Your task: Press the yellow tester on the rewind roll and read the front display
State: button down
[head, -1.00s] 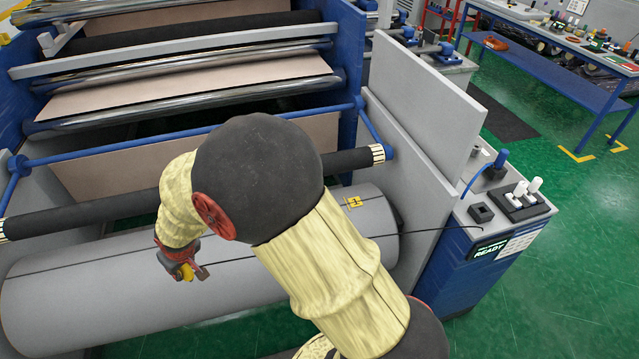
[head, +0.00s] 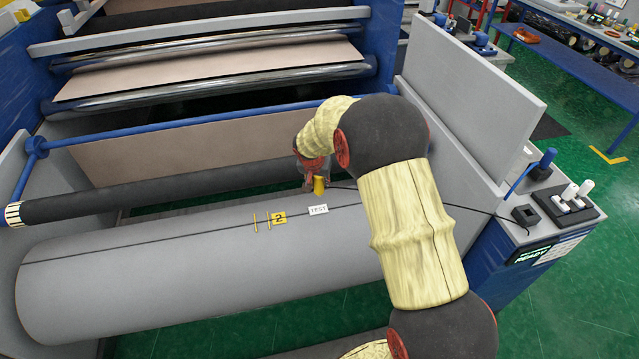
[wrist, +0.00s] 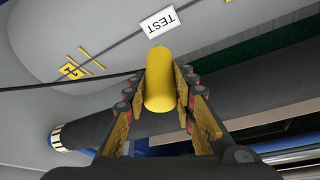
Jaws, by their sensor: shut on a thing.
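My gripper (head: 314,181) is shut on the yellow tester (head: 319,185), a rounded cylinder. In the wrist view the tester (wrist: 160,82) sits between both fingers (wrist: 163,98), its rounded end pointing towards the white TEST label (wrist: 159,22). The label also shows in the head view (head: 318,210), on the large grey rewind roll (head: 190,265). The tester is near the roll's rear upper side; I cannot tell whether it touches. The front display (head: 531,255) on the blue cabinet at right shows READY; its smaller upper line is not clearly legible.
A yellow mark with a 2 (head: 279,218) lies left of the label. A dark cable (head: 450,207) runs to the cabinet. A black bar (head: 150,195) and blue rail (head: 180,128) cross behind the roll. A grey side panel (head: 480,110) stands right of my arm.

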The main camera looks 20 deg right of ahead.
aim_at(318, 196)
jog(key=shift+a+b, duration=0.1)
jog(key=shift+b, duration=0.3)
jog(key=shift+f+b, duration=0.2)
jog(key=shift+b, duration=0.1)
notch_tip(318, 196, down, 6)
jog(key=b, duration=0.6)
jog(key=shift+f, duration=0.15)
jog(key=shift+s+f+b, duration=0.1)
jog(key=shift+f+b, duration=0.7)
jog(key=shift+b, duration=0.05)
dwell(2.6)
jog(key=shift+r+p, duration=2.1)
jog(key=shift+r, duration=2.05)
jog(key=shift+f, duration=0.1)
